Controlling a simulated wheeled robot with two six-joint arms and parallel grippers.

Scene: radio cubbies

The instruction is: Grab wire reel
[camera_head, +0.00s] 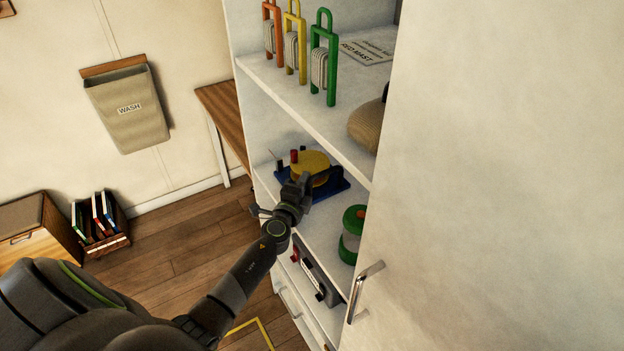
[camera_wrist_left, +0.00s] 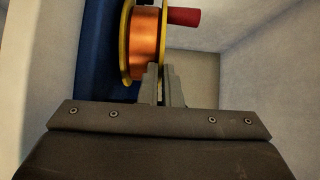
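The wire reel (camera_head: 311,162) sits on a blue base (camera_head: 327,188) on the middle shelf of the white cabinet. It has yellow flanges, and a red knob (camera_head: 294,156) stands on top. In the left wrist view, copper-orange wire (camera_wrist_left: 147,42) shows between its flanges. My left gripper (camera_head: 303,180) is at the near edge of the reel. In the left wrist view, its fingers (camera_wrist_left: 163,74) are close together, around the rim of the flange on the knob side, and look shut on it. The exact contact is hard to see. My right gripper is not in view.
A green spool (camera_head: 352,222) stands nearer on the same shelf. A radio-like device (camera_head: 315,275) is below. Carabiner-like orange, yellow and green hangers (camera_head: 323,62) stand on the shelf above. A large white door (camera_head: 480,180) with a metal handle (camera_head: 364,290) fills the right side.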

